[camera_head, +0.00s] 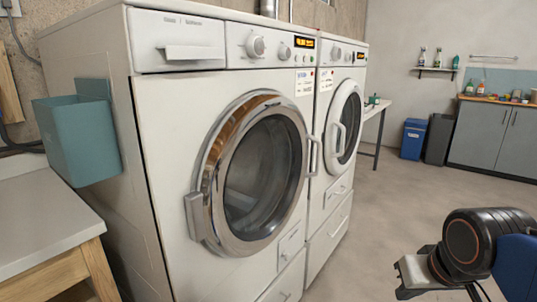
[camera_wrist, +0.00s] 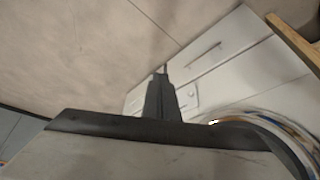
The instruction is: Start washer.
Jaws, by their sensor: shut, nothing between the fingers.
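The nearer white front-loading machine (camera_head: 165,110) has a chrome-ringed round door (camera_head: 208,185) that looks closed. Its top panel has a drawer (camera_head: 178,40) at left, a round knob (camera_head: 255,46), a small round button (camera_head: 284,52) and a lit orange display (camera_head: 304,42). A paper label (camera_head: 304,82) is below the display; its text is too small to read. A second white machine (camera_head: 330,85) stands beside it, with a white-ringed door (camera_head: 344,125) and its own lit display. In the wrist view my gripper (camera_wrist: 161,74) is shut and empty, with the lower machine front beyond it.
A teal bin (camera_head: 80,140) hangs on the nearer machine's left side, above a pale worktop (camera_head: 40,215). Blue (camera_head: 413,138) and dark bins, and a grey cabinet (camera_head: 490,135), stand at the back right.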

